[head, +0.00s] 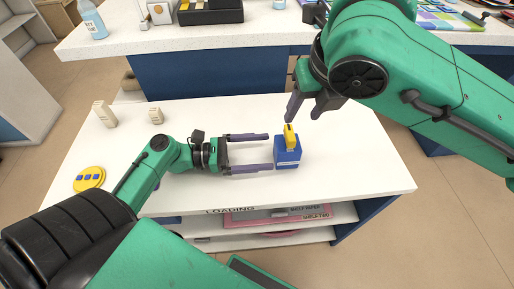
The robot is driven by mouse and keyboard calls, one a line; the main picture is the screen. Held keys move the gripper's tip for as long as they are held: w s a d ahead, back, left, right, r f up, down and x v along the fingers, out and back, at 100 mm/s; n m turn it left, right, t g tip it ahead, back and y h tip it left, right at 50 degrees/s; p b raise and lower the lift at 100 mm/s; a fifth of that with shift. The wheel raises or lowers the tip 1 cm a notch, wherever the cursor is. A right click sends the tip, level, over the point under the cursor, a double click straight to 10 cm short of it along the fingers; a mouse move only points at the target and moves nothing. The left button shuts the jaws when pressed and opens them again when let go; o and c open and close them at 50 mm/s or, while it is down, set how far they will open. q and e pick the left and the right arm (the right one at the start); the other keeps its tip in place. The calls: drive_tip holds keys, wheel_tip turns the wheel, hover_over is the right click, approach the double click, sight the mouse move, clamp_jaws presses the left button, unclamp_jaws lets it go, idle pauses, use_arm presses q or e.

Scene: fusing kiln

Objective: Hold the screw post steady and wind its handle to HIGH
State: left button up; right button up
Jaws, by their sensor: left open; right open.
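The screw post has a blue base (288,156) standing on the white table top, with a yellow handle (290,136) upright on its top. My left gripper (270,153) is open, its two fingers pointing right toward the blue base, with the tips close to its left side. I cannot tell whether a fingertip touches it. My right gripper (304,108) is open, above the handle, its fingers pointing down and apart from it. A small pale mark is on the base's front; no HIGH marking is readable.
Two beige blocks (104,114) (155,116) stand at the back left. A long counter behind holds a black tray (211,14) and a bottle (92,20). The table's right part is clear.

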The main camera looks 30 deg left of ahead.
sight(275, 150)
use_arm(q)
drive_tip(key=x, duration=0.7)
drive_tip(key=shift+w, duration=0.1)
drive_tip(key=c, duration=1.4)
drive_tip(key=o, duration=1.4)
drive_tip(key=shift+c, duration=0.2)
drive_tip(key=c, duration=1.2)
